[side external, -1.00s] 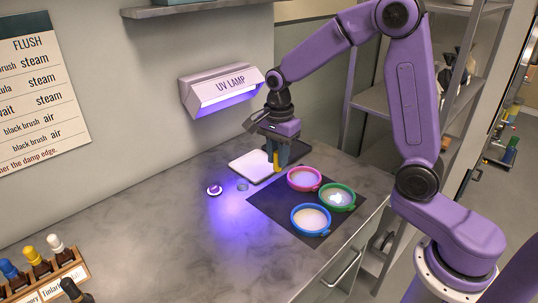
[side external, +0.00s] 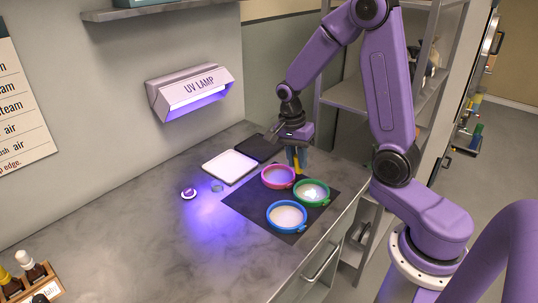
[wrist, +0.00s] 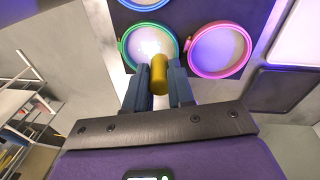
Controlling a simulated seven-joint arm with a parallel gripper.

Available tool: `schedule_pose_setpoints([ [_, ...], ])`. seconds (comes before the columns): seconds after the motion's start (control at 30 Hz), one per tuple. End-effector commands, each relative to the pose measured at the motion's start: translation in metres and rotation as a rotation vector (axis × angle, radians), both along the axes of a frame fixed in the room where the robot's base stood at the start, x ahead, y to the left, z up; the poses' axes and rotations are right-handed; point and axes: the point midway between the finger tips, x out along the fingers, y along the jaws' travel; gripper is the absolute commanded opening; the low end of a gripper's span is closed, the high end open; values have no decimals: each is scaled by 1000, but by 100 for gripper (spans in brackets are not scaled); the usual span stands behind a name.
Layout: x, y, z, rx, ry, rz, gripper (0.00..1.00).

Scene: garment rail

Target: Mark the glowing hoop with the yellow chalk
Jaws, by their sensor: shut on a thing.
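My gripper (side external: 297,160) is shut on a yellow chalk (side external: 297,165) that points down; in the wrist view the chalk (wrist: 158,74) is between my two fingers. The green hoop (side external: 311,193) holds pale cloth with a bright white glowing patch. The pink hoop (side external: 278,177) and the blue hoop (side external: 287,216) hold plain pale cloth. My gripper is behind the green hoop and to the right of the pink one. In the wrist view the chalk end overlaps the near rim of the green hoop (wrist: 149,44); I cannot tell whether it touches.
The hoops lie on a dark mat (side external: 243,201). A white tray (side external: 229,167) and a black tray (side external: 259,149) lie behind it. A UV lamp (side external: 193,90) on the wall shines purple on the counter. A small round item (side external: 189,193) lies left.

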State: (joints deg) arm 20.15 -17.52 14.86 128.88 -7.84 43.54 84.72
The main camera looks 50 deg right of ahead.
Motion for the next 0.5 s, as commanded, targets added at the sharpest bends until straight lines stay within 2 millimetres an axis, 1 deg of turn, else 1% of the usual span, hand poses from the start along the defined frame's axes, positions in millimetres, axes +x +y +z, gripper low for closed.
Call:
schedule_pose_setpoints([
  [0.03, -9, -10, -4, -4, 15, -3, 0],
  [0.1, -18, -19, -8, -8, 31, -1, 0],
  [0.2, -26, -27, -11, -9, 44, 2, 0],
  [0.37, -29, -30, -18, -11, 50, 5, 0],
  [0.5, -29, -29, -29, -10, 53, 6, 0],
])
